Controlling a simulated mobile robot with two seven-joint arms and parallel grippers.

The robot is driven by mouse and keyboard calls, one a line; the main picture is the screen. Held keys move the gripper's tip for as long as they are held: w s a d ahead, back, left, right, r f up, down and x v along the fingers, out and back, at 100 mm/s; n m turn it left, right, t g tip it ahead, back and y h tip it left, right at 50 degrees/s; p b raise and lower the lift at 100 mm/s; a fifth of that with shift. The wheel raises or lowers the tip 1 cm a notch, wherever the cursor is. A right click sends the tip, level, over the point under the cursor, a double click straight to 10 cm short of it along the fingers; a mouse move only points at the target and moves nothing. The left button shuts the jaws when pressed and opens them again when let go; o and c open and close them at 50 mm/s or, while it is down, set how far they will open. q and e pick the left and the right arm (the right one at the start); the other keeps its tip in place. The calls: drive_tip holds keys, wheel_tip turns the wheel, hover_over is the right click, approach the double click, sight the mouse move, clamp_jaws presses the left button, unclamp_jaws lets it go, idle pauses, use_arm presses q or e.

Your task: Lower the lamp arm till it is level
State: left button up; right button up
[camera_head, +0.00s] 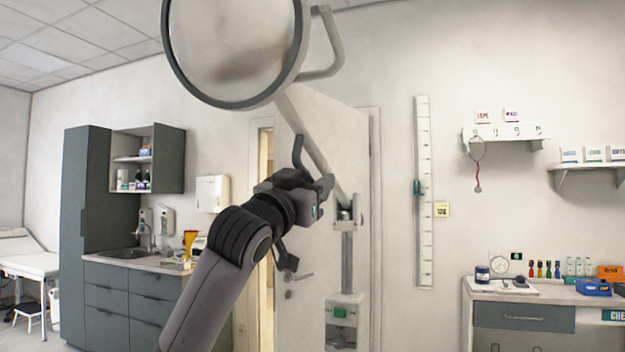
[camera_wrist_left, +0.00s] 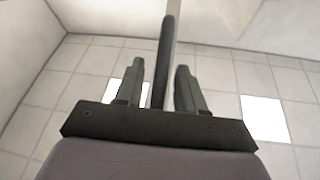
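The lamp has a large round head (camera_head: 235,45) with a dark rim at the top of the head view. Its grey arm (camera_head: 315,140) slopes from the head down to the right, to a joint on an upright post (camera_head: 347,250). A grey bent bar (camera_head: 298,150) shows beside the arm, just above my left gripper (camera_head: 322,188). In the left wrist view a dark bar (camera_wrist_left: 166,50) runs between the two fingers of this gripper (camera_wrist_left: 158,80). The fingers are open, with gaps on both sides of the bar. My right gripper is not in view.
A door (camera_head: 300,310) stands behind the lamp post. A dark cabinet with a sink counter (camera_head: 150,262) is at the left. A desk (camera_head: 525,317) with small items is at the right.

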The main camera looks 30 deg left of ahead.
use_arm(q)
clamp_jaws()
wheel_tip(320, 180, down, 10)
drive_tip(key=m+t+h+b, duration=0.1)
drive_tip(key=t+b, duration=0.3)
drive_tip(key=b, duration=0.8)
drive_tip(key=shift+w+f+m+t+h, duration=0.2)
drive_tip(key=shift+w+m+t+h, duration=0.1)
drive_tip(key=shift+t, duration=0.1)
drive_tip(key=shift+d, duration=0.1)
unclamp_jaws()
drive_tip(key=shift+s, duration=0.1)
drive_tip(key=shift+r, duration=0.1)
